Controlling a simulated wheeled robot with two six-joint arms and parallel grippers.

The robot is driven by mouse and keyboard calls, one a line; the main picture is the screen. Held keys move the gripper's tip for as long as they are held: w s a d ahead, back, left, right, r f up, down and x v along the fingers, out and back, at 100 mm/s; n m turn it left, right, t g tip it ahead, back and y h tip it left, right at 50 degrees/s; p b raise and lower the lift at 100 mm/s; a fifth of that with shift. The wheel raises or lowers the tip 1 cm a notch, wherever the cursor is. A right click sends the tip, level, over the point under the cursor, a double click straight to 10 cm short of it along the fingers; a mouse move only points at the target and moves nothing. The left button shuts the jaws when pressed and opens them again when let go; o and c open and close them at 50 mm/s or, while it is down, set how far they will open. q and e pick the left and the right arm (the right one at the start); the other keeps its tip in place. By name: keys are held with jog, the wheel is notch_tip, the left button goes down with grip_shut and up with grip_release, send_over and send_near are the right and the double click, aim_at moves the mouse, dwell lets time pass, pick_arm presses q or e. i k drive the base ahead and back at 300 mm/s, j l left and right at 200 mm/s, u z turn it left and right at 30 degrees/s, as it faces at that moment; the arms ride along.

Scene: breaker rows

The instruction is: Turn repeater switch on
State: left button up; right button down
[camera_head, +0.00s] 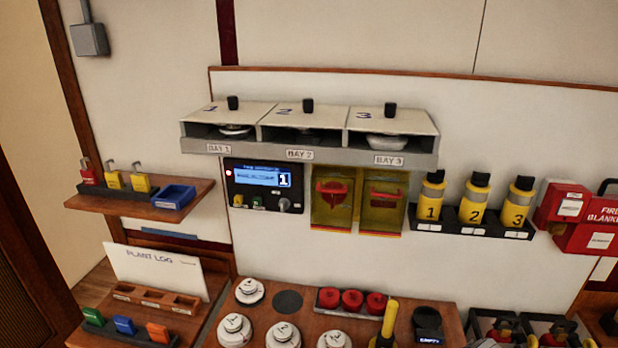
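A dark control panel (232,190) is mounted on the wall below the bay shelf. It has a lit blue screen (258,178) showing a "1" and a red light (229,173) at its upper left. Under the screen are small green and yellow controls and a grey switch knob (284,205) at the lower right. The labels are too small to read, so I cannot tell for certain which control is the repeater switch or how it is set. Neither of my grippers is in view.
Two yellow-tinted covers with red handles (333,195) hang right of the panel. Three yellow canisters (474,201) stand in a rack farther right. A shelf of padlocks (140,180) is at left. Round white detectors (283,335) and red items (352,300) occupy the bench below.

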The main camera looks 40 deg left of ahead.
aim_at(284, 203)
jog(key=u, duration=1.85)
jog(key=l+u, duration=0.4)
jog(key=l, duration=0.7)
jog(key=i, duration=0.05)
